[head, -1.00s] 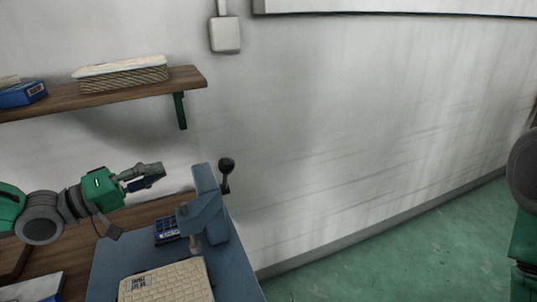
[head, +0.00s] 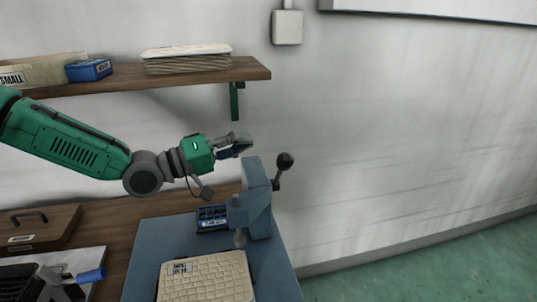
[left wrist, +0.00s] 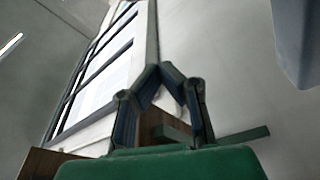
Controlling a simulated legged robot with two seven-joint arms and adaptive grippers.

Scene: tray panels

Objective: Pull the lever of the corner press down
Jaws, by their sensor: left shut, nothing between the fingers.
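The corner press (head: 257,200) is a blue-grey upright frame on a blue base plate at the bench's right end. Its lever (head: 281,172) sticks up on the right side of the frame and ends in a black ball knob (head: 285,160). My left gripper (head: 246,147) is shut and empty, just above and left of the top of the press, apart from the knob. In the left wrist view the fingertips (left wrist: 162,72) meet, and a blurred blue-grey shape shows at the upper right. My right gripper is not in view.
A wooden shelf (head: 160,80) with a blue box (head: 89,69) and stacked goods runs above my left arm. A cream woven pad (head: 207,280) and a blue bin (head: 212,218) sit by the press. The wall right of the lever is clear.

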